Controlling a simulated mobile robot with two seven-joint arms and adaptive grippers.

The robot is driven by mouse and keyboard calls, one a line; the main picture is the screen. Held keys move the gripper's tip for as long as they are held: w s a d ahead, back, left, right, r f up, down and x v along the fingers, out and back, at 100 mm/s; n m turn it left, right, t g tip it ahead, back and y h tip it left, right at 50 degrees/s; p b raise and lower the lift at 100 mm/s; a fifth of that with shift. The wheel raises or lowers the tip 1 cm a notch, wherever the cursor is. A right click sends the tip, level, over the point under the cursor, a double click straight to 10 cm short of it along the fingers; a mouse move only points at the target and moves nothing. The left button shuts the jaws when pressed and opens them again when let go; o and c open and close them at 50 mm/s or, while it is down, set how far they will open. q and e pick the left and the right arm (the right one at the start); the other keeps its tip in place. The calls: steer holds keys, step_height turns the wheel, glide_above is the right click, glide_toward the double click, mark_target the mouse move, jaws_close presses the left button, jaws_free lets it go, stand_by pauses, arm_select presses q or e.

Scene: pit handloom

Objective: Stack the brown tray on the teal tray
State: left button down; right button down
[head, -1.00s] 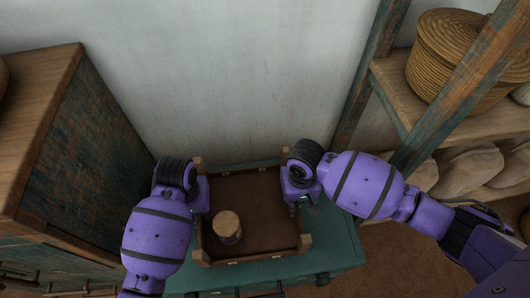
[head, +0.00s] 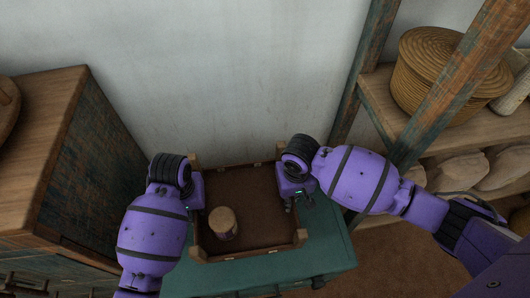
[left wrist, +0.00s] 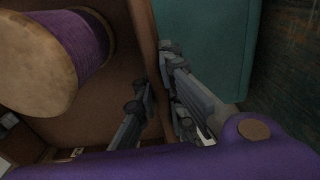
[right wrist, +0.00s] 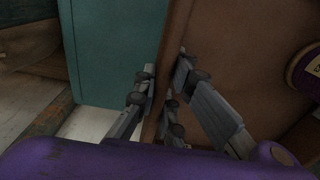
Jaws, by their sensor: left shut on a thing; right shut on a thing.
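The brown tray (head: 262,210) is a shallow box with pale corner posts, roughly level in the head view. A wooden-ended spool of purple thread (head: 223,222) stands in its left front part; it also shows in the left wrist view (left wrist: 84,38). My left gripper (head: 197,200) is shut on the tray's left wall, and my right gripper (head: 292,196) on its right wall. A teal surface (head: 325,258) lies beneath the tray and sticks out at right and front. I cannot make out a separate teal tray, or the gap below the brown one.
A wooden cabinet (head: 45,140) stands close at the left. At the right, a shelf with a blue-brown post (head: 450,95) holds a lidded basket (head: 430,75) and pale sacks (head: 455,165). A plain wall (head: 230,70) is behind the tray.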

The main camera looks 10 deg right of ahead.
arm_select(q)
steer(key=shift+a, duration=0.2)
arm_select(e)
steer(key=shift+w+r, duration=0.3)
steer(key=shift+w, duration=0.1)
